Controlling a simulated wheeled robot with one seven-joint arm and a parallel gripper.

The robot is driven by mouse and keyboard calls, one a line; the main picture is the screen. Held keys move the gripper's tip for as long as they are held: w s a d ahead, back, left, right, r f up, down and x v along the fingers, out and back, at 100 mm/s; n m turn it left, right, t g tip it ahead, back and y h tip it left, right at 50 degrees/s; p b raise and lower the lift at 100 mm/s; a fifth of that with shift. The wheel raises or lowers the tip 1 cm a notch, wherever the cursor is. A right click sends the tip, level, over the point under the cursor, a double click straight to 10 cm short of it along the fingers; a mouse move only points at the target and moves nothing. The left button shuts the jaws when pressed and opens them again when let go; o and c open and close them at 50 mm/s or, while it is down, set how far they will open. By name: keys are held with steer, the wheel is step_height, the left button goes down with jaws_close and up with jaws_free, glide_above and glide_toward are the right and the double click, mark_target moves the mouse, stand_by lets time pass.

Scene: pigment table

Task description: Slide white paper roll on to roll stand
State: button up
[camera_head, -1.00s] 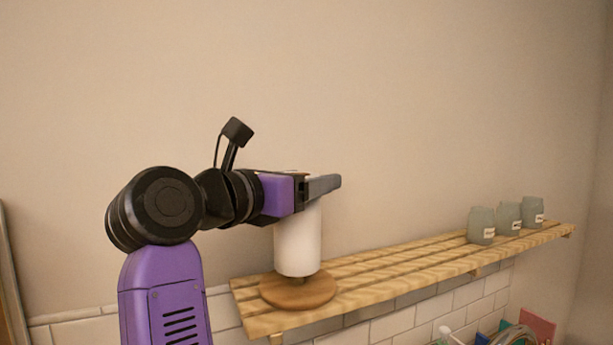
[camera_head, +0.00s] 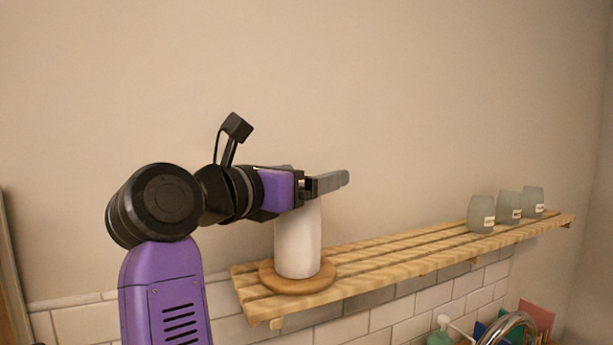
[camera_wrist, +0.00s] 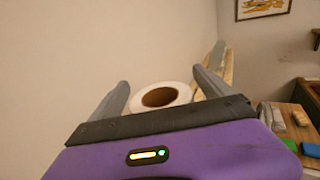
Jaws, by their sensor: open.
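The white paper roll (camera_head: 298,243) stands upright on the round wooden base of the roll stand (camera_head: 298,276), at the left end of the shelf. Its lower edge appears to rest on or very near the base; the stand's post is hidden inside it. My gripper (camera_head: 330,183) is at the roll's top, with its fingers pointing right in the head view. In the wrist view, the roll's top ring and brown core (camera_wrist: 160,96) show between the two spread fingers. My gripper (camera_wrist: 165,90) is open, with a gap visible on both sides of the roll.
The slatted wooden shelf (camera_head: 400,262) runs along the wall. Several grey-green jars (camera_head: 482,214) stand at its right end. A tap (camera_head: 520,322) and a green bottle (camera_head: 440,338) are below. The middle of the shelf is clear.

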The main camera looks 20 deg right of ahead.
steer(key=b+v, duration=0.2)
steer(key=v, duration=0.5)
steer(key=shift+s+a, duration=0.2)
steer(key=shift+a, duration=0.15)
